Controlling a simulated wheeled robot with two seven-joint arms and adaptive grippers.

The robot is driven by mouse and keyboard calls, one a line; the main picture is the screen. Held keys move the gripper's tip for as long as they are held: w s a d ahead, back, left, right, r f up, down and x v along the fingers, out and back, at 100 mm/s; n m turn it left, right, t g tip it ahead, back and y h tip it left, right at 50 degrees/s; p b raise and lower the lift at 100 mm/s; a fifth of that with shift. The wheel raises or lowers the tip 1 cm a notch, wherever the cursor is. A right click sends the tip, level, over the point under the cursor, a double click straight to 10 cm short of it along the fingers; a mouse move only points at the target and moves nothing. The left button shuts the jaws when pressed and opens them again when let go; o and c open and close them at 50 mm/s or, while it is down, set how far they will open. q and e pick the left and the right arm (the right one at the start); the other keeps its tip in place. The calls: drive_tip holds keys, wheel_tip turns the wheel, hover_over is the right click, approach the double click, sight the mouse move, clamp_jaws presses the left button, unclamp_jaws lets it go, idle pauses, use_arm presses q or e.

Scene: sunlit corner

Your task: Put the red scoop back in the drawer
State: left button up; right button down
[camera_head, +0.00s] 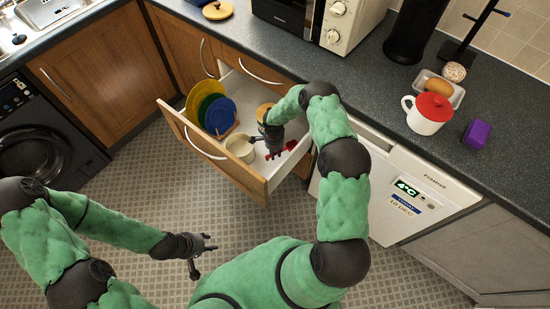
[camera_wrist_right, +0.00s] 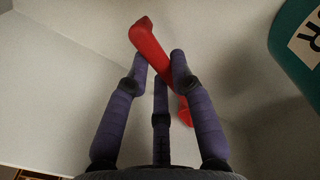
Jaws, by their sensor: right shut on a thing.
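The drawer (camera_head: 238,178) under the counter is pulled open. My right gripper (camera_head: 273,154) reaches down into it and is shut on the red scoop (camera_head: 290,147). In the right wrist view the red scoop (camera_wrist_right: 152,48) lies slantwise between the fingertips of my right gripper (camera_wrist_right: 160,68), with the pale drawer interior behind it. The fingers partly hide it, and I cannot tell whether it touches the drawer floor. My left gripper (camera_head: 203,256) is open and empty above the tiled floor, outside the drawer.
The drawer also holds upright coloured plates (camera_head: 220,114) and a cream pot (camera_head: 240,148). A green labelled container (camera_wrist_right: 295,45) is close at right in the wrist view. A red-lidded mug (camera_head: 427,118) and a purple block (camera_head: 476,134) stand on the counter. A white dishwasher (camera_head: 440,195) adjoins the drawer.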

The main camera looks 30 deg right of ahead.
sight(275, 162)
drive_tip(key=shift+f+b, duration=0.5)
drive_tip(key=shift+f, duration=1.25)
drive_tip(key=shift+f, duration=0.2)
drive_tip(key=c, duration=1.1)
unclamp_jaws()
drive_tip(key=shift+r, duration=0.1)
drive_tip(key=shift+r, duration=0.1)
drive_tip(key=r+p, duration=0.1)
drive_tip(key=r, duration=0.3)
drive_tip(key=r+p, duration=0.1)
drive_tip(key=r, duration=0.3)
drive_tip(key=r+p, duration=0.2)
drive_tip(key=r, duration=0.2)
drive_tip(key=shift+w+a, duration=0.1)
drive_tip(key=shift+w, duration=0.15)
